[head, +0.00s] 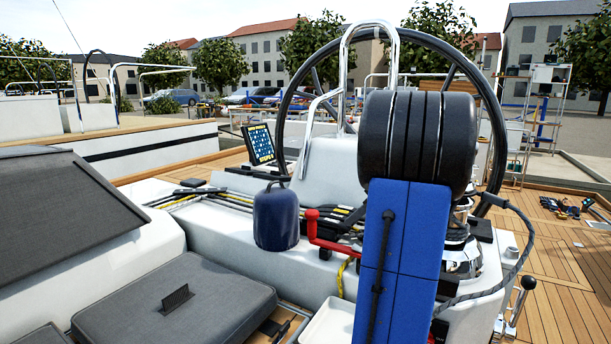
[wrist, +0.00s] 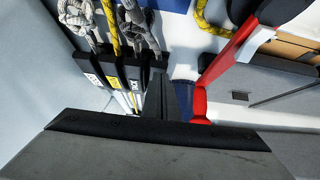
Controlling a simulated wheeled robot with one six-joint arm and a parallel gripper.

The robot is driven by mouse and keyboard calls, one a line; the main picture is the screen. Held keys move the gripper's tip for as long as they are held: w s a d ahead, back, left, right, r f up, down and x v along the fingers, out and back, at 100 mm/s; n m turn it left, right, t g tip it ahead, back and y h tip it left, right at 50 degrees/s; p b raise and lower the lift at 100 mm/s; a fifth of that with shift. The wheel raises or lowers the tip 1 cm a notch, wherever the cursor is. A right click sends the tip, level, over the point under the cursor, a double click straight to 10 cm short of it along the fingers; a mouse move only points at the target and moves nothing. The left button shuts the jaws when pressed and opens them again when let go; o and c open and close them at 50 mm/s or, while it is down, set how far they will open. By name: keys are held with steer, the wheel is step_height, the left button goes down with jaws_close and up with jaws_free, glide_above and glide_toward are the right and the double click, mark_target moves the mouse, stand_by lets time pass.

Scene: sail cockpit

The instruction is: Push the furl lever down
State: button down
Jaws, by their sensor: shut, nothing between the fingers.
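In the wrist view a row of several black clutch levers (wrist: 112,73) stands at the left of centre, with small yellow and white labels too small to read. I cannot tell which one is the furl lever. My gripper (wrist: 160,85) shows as a dark narrow shape with its fingers together, holding nothing. Its tip is beside the right end of the lever row; whether it touches a lever is unclear. In the head view my own arm hides the gripper and most of the clutches.
A red-handled crank (head: 330,238) stands close to my arm; its red arm also shows in the wrist view (wrist: 228,52). A blue bag (head: 276,220), a steering wheel (head: 283,92), a display (head: 260,143) and a grey cushion (head: 205,305) are around. Teak deck (head: 555,265) at right is mostly clear.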

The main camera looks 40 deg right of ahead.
steer(key=shift+s+f, duration=0.2)
steer(key=shift+f, duration=0.35)
steer(key=shift+s+f, duration=0.15)
steer(key=shift+f, duration=0.4)
steer(key=shift+r, duration=0.15)
step_height(320, 180, up, 11)
steer(key=shift+w+r, duration=0.15)
steer(key=shift+w, duration=0.1)
stand_by(0.3)
